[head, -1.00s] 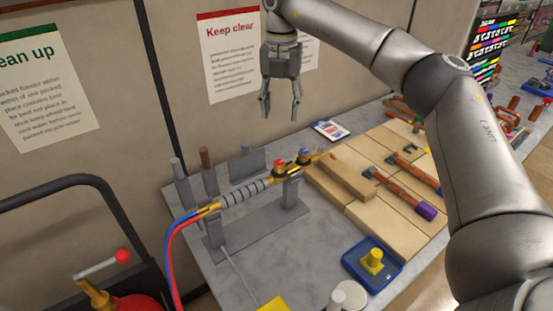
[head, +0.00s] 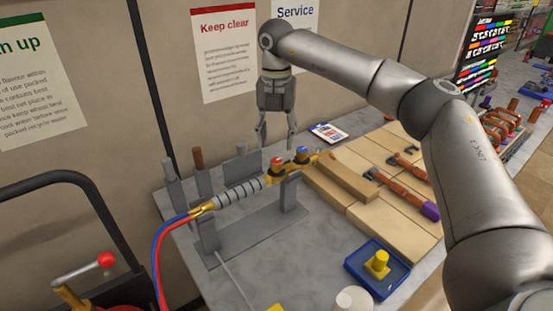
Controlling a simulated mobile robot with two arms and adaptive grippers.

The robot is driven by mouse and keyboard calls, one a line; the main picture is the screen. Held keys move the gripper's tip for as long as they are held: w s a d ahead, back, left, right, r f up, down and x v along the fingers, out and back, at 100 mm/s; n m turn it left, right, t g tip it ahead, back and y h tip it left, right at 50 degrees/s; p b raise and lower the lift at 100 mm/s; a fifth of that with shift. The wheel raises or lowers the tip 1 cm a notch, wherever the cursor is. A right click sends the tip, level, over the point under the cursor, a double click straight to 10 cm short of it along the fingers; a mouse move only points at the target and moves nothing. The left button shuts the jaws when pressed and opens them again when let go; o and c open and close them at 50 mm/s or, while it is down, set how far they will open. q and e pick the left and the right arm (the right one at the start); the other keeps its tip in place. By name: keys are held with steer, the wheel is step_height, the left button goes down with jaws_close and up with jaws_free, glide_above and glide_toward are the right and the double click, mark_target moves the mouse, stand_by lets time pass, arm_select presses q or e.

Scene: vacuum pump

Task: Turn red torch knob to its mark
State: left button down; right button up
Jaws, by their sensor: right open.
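The torch (head: 240,191) lies across a grey stand (head: 250,232) on the bench, with red and blue hoses running off to the left. Its red knob (head: 277,161) sits on the brass body, to the left of the blue knob (head: 302,151). No mark on the knob can be made out at this size. My right gripper (head: 277,143) is open and empty, pointing down. In the picture its fingertips are just above the red and blue knobs; I cannot tell how far apart in depth. My left gripper is not in view.
Wooden boards (head: 375,205) with clamps cover the right of the bench. A blue tray (head: 377,270) with a yellow part stands in front. Upright grey and brown rods (head: 199,172) stand behind the torch. A wall is at the back.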

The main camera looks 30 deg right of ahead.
mark_target(277, 160)
step_height(277, 160, down, 6)
steer(key=shift+d+f+p, duration=0.1)
steer(key=shift+p, duration=0.8)
steer(key=shift+f, duration=0.75)
steer(key=shift+c, duration=0.5)
steer(key=c, duration=0.9)
